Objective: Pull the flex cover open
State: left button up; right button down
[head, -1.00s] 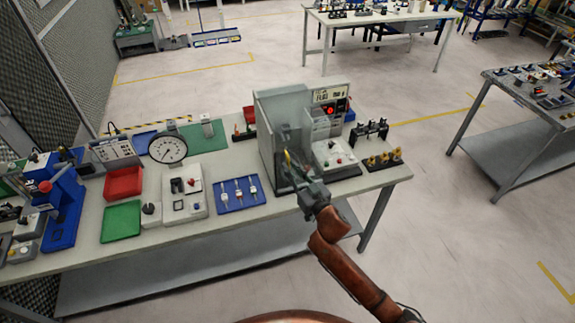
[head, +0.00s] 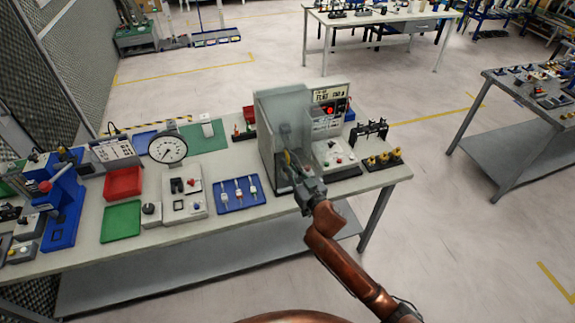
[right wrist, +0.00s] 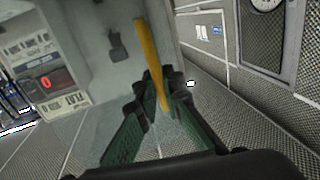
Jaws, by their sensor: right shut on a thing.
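The flex cover seems to be the grey, partly see-through upright panel (head: 283,101) of the test unit near the right end of the workbench. It is hard to tell its sheet from the walls behind it. A yellow strip (right wrist: 150,50) like a pull grip stands before the unit in the right wrist view. My right gripper (right wrist: 163,98) is shut on the lower part of this strip, one green finger on each side. My left gripper is not in view.
A control panel with a red display (head: 331,110) and a button box (head: 335,152) stand right of the cover. A blue tray (head: 239,194) with several small parts lies to the left. Floor in front is clear.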

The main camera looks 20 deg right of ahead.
dwell(0.3)
jog(key=d+p, duration=0.4)
jog(key=d, duration=1.4)
jog(key=shift+w+d, duration=0.2)
jog(key=shift+w, duration=0.15)
jog(key=c, duration=2.3)
grip_release()
jog(key=shift+c, duration=0.2)
